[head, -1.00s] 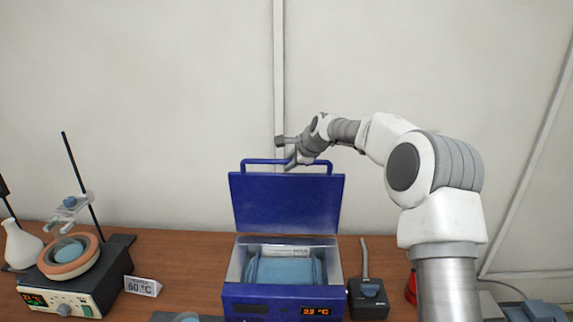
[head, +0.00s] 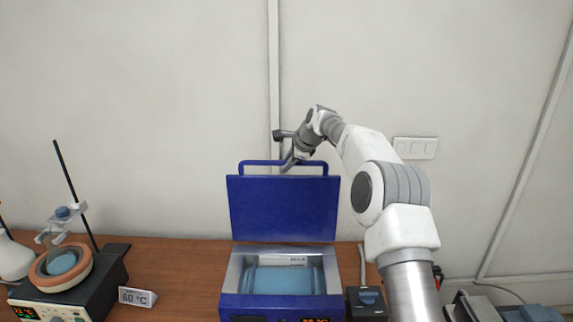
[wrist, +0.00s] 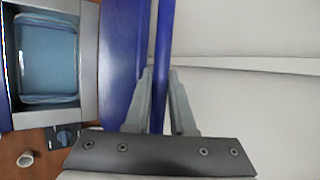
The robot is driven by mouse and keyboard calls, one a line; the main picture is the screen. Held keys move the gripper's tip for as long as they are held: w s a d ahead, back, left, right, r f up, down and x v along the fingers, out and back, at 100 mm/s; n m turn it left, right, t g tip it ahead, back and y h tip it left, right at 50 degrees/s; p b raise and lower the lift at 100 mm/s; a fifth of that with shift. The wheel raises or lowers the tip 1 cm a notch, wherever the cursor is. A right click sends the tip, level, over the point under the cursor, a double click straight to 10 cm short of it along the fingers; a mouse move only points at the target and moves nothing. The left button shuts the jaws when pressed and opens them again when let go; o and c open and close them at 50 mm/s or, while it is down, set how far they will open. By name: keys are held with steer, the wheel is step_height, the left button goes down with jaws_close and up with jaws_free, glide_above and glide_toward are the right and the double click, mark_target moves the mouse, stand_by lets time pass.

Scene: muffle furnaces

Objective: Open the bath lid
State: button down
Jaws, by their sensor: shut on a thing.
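The bath is a blue box (head: 240,299) with a steel-lined inside and blue contents, at the front centre of the table. Its blue lid (head: 283,209) stands upright at the back, so the bath is open. A blue bar handle (head: 255,163) runs along the lid's upper edge. My gripper (head: 287,166) is at this handle. In the wrist view, my gripper (wrist: 160,85) has one finger on each side of the handle (wrist: 160,40), shut on it. The lid (wrist: 122,60) and the open bath (wrist: 88,65) also show there.
A hotplate (head: 60,290) with a ring, bowl and rod stand is at the left, next to a "60 °C" sign (head: 137,297). A small dark switch box (head: 367,303) stands just right of the bath. The wall is close behind the lid.

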steer(key=shift+f, duration=0.15)
steer(key=c, duration=0.8)
jaws_free()
steer(key=shift+o, duration=0.2)
steer(key=b+v, duration=0.3)
steer(key=v, duration=1.4)
steer(key=shift+s+d+r, duration=0.2)
steer(key=shift+r, duration=0.1)
